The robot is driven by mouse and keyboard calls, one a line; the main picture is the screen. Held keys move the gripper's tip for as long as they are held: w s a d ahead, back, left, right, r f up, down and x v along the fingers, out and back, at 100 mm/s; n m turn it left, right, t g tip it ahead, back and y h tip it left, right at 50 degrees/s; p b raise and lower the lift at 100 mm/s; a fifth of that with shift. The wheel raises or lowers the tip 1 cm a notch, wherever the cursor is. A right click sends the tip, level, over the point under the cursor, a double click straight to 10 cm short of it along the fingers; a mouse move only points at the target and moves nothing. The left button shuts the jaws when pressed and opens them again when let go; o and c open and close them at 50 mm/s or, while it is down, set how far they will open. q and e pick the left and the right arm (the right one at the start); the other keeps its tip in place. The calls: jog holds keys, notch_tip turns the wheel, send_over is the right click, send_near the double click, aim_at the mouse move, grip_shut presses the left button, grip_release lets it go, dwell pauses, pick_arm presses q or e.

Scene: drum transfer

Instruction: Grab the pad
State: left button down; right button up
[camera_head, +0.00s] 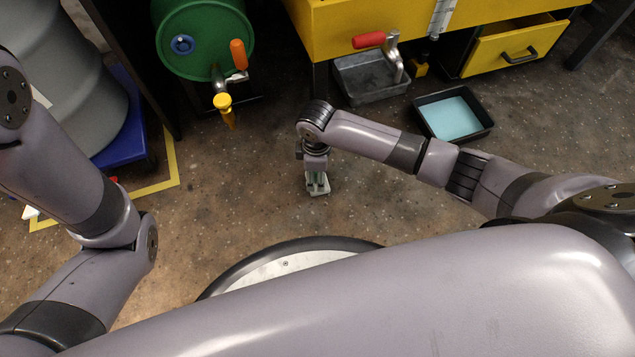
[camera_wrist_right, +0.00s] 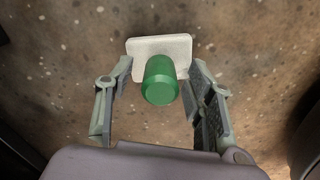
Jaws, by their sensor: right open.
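The pad is a white rectangular plate with a green cylindrical handle. In the right wrist view the pad (camera_wrist_right: 145,47) lies beyond my fingertips, and its handle (camera_wrist_right: 160,82) stands between the fingers. My right gripper (camera_wrist_right: 160,72) is open around the handle, with a gap visible on each side. In the head view the pad (camera_head: 318,189) is low over or on the floor, directly below my right gripper (camera_head: 317,176); I cannot tell which. My left arm shows at the left, but its gripper is out of view.
A green drum (camera_head: 200,40) with an orange-handled tap is at the back. Floor around the pad is clear.

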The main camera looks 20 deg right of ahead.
jog(key=shift+f, duration=0.65)
jog(key=shift+r, duration=0.1)
jog(key=shift+c, duration=0.5)
grip_shut()
